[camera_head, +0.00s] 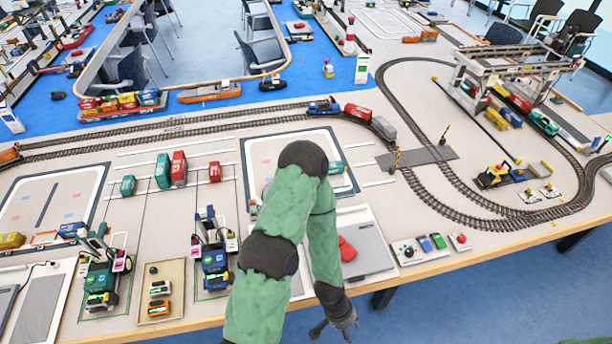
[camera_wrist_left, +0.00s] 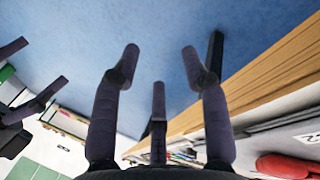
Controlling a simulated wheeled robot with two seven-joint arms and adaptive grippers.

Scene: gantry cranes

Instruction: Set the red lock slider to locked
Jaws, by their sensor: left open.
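My left gripper (camera_head: 335,326) hangs over the floor just in front of the table's near edge, below the grey pad. In the left wrist view its fingers (camera_wrist_left: 160,62) are spread, with nothing between them. Dark fingers at that view's left edge seem to be my right gripper (camera_wrist_left: 32,88), cut off by the frame; whether it is open is unclear. I cannot make out a red lock slider for certain. A small control panel (camera_head: 408,258) to the right of the left gripper carries a black knob, blue and green parts and a red button (camera_head: 461,238).
A red object (camera_head: 346,249) lies on the grey pad (camera_head: 372,256) beside my left arm; a red shape also shows in the left wrist view (camera_wrist_left: 287,166). Model cranes (camera_head: 214,262), toy containers (camera_head: 179,167) and rail tracks (camera_head: 440,200) fill the table. Floor in front is clear.

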